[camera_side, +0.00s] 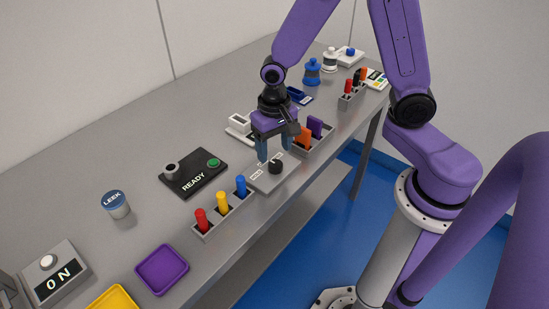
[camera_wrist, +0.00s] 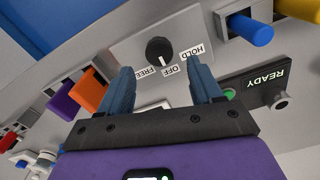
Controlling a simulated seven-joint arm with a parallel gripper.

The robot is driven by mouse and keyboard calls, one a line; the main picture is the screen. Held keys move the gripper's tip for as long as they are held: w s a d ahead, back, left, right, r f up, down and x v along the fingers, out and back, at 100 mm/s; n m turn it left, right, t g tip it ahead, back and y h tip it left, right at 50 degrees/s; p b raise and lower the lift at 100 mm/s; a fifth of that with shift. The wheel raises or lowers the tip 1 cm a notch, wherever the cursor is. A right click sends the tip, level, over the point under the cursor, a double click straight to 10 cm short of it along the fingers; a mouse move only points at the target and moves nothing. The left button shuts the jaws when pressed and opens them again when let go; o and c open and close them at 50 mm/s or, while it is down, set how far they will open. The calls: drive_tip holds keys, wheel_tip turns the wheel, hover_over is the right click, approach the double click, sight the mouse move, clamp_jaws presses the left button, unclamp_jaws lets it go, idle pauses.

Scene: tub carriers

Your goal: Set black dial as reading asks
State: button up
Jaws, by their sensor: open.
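The black dial (camera_wrist: 158,48) sits on a grey plate (camera_wrist: 128,49) with labels FREE, OFF and HOLD along one side. A small light mark on the dial seems to face the labels near OFF; I cannot tell its exact setting. My gripper (camera_side: 276,153) is open and empty, just above the plate. In the wrist view its blue fingers (camera_wrist: 160,75) are apart, with the dial beyond their tips. A black panel (camera_side: 187,182) reads READY; a grey box (camera_side: 70,272) reads ON.
A rack (camera_side: 222,222) with red, yellow and blue pegs stands close to the plate. Another rack (camera_side: 318,140) with orange and purple pieces is on its other side. A LEEK tub (camera_side: 116,206) and a purple tray (camera_side: 161,270) stand farther left. The bench's back left is clear.

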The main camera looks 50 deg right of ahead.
sight(274, 162)
drive_tip(key=shift+f, duration=2.15)
drive_tip(key=c, duration=1.1)
